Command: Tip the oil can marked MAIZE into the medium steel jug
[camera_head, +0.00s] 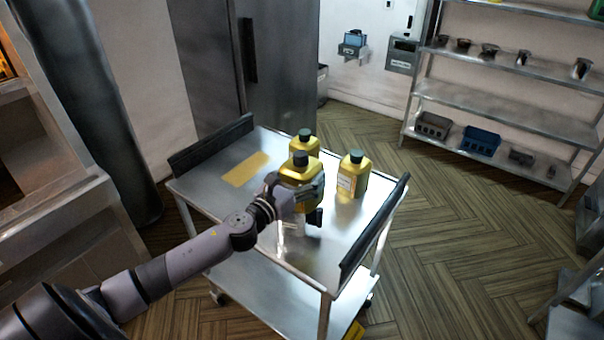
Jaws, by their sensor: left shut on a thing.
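Three yellow oil cans with dark caps are at the steel trolley (222,203). My left gripper (308,199) is shut on the front can (300,174), which looks upright; I cannot tell whether it is lifted off the top. A second can (304,142) stands just behind it, and a third can (353,175) stands to the right with a pale label. The labels are too small to read, so I cannot tell which is MAIZE. Several small steel vessels, among them a jug (523,58), stand on the wall rack; I cannot tell which is the medium jug. My right gripper is not in view.
The trolley has black raised edges (212,145) at two sides and a yellow patch (246,168) on its top. A steel rack (500,92) at the right holds bins, including a blue one (481,140). Open wooden floor (440,230) lies between trolley and rack.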

